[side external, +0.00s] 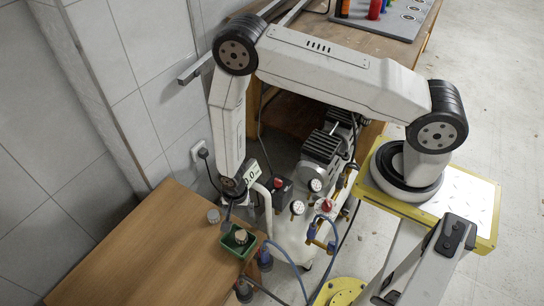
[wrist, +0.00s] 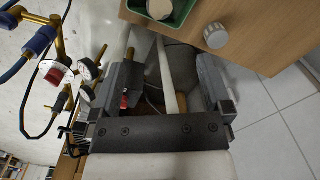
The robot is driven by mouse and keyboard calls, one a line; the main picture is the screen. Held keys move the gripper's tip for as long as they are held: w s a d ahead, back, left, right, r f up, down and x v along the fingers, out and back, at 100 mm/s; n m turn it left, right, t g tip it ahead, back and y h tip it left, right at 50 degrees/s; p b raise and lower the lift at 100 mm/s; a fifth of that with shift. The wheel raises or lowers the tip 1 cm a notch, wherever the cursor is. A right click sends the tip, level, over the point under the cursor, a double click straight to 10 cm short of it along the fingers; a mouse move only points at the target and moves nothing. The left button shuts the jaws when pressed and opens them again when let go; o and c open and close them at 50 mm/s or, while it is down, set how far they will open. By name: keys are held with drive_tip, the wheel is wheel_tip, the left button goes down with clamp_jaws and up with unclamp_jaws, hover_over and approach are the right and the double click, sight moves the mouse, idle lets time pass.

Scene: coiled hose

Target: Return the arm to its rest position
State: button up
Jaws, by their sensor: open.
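My gripper (side external: 230,212) hangs from the end of my bent arm over the corner of the wooden bench, close to a small green tray. In the wrist view my gripper (wrist: 167,82) has its two dark jaws spread apart, with nothing held between them. The green tray (side external: 229,248) sits near the bench edge and holds a round beige piece (side external: 241,237). The tray also shows at the top of the wrist view (wrist: 184,14). A grey knurled cap (side external: 213,216) stands on the bench beside the tray. It also shows in the wrist view (wrist: 216,36).
The wooden bench (side external: 140,245) is mostly bare. Beside it stand a pump (side external: 322,155), gauges (side external: 315,185) and a blue hose (side external: 287,258). A tiled wall (side external: 90,120) is at the left. Another bench behind carries a grey panel (side external: 402,22).

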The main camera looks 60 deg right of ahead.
idle(0.3)
drive_tip(key=s+d+r+n+t, duration=0.1)
drive_tip(key=d+r+n, duration=0.3)
drive_tip(key=r, duration=0.9)
drive_tip(key=s+d+r+n+t, duration=0.1)
drive_tip(key=d+r+n, duration=0.25)
drive_tip(key=r, duration=0.95)
drive_tip(key=s+d+r+n, duration=0.2)
drive_tip(key=s+r+n, duration=0.2)
drive_tip(key=s+r, duration=0.1)
drive_tip(key=shift+d+r, duration=0.25)
drive_tip(key=shift+r, duration=0.3)
